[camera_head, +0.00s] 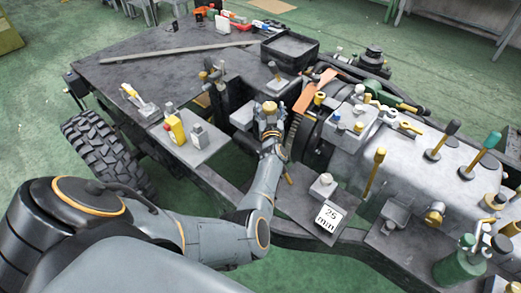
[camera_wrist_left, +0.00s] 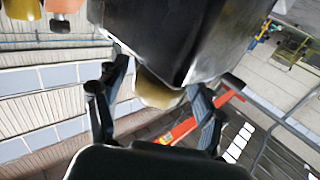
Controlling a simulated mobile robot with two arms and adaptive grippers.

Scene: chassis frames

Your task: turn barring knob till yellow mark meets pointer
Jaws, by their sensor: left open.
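My left gripper (camera_head: 269,122) reaches up to the middle of the machine in the head view. A tan, rounded knob (camera_head: 270,106) shows at its fingertips. In the left wrist view a tan knob (camera_wrist_left: 157,90) sticks out from a dark block (camera_wrist_left: 175,35). My left gripper (camera_wrist_left: 160,92) is open there, with one finger on each side of this knob. I cannot tell whether the fingers touch it. I cannot make out a yellow mark or a pointer on it. My right gripper is not in view.
A black tray (camera_head: 290,62) stands behind the gripper. A grey plate (camera_head: 190,147) with a yellow device (camera_head: 176,130) lies to the left. Yellow levers (camera_head: 375,170) and a "25 min" sign (camera_head: 329,219) stand to the right. A large tyre (camera_head: 103,152) is at the left.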

